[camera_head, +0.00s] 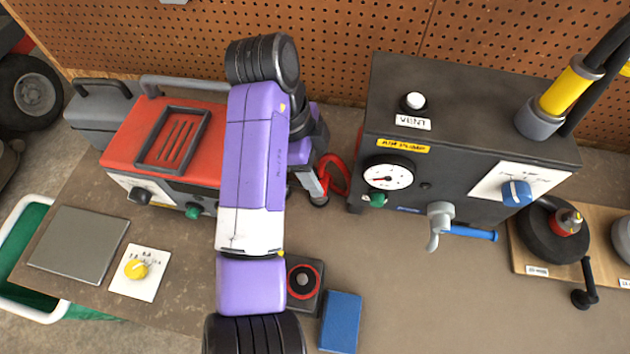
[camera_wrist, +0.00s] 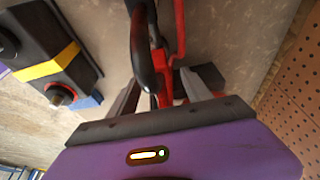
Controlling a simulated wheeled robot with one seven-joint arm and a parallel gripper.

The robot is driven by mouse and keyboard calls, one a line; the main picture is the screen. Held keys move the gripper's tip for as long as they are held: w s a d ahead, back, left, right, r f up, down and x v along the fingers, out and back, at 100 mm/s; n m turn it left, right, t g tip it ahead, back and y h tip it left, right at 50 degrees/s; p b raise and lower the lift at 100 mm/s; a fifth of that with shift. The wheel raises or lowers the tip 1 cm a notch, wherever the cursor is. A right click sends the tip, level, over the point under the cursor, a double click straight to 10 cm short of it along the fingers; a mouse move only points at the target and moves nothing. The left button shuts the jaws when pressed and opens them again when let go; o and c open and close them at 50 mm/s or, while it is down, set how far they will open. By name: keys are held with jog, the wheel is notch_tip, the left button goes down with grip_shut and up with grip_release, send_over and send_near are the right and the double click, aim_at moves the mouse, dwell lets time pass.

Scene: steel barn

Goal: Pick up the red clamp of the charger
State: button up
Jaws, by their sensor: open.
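The charger (camera_head: 190,155) is a red-topped box with a dark front on the bench, partly hidden behind my purple arm. The red clamp (camera_head: 338,172) is on the bench between the charger and the black air pump box. In the wrist view the red clamp (camera_wrist: 180,40) shows with a black part in front of it. My gripper (camera_head: 318,190) is by the clamp, its tip partly hidden by my arm. In the wrist view my gripper (camera_wrist: 162,92) is open, with red clamp parts between its fingers. I cannot tell whether the fingers touch it.
The air pump (camera_head: 465,130) stands close on the right. A black block with a red ring (camera_head: 303,281) and a blue block (camera_head: 340,322) lie in front. A grey plate (camera_head: 78,245) and a yellow knob (camera_head: 136,268) are at left. Pegboard (camera_head: 330,50) closes the back.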

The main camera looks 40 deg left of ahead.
aim_at(324, 186)
jog(key=x, duration=0.4)
jog(key=p+x, duration=0.1)
jog(key=x, duration=0.1)
jog(key=shift+s+a+f, duration=0.1)
jog(key=shift+a+f, duration=0.1)
jog(key=shift+f, duration=0.25)
jog(key=shift+c, duration=0.5)
grip_shut()
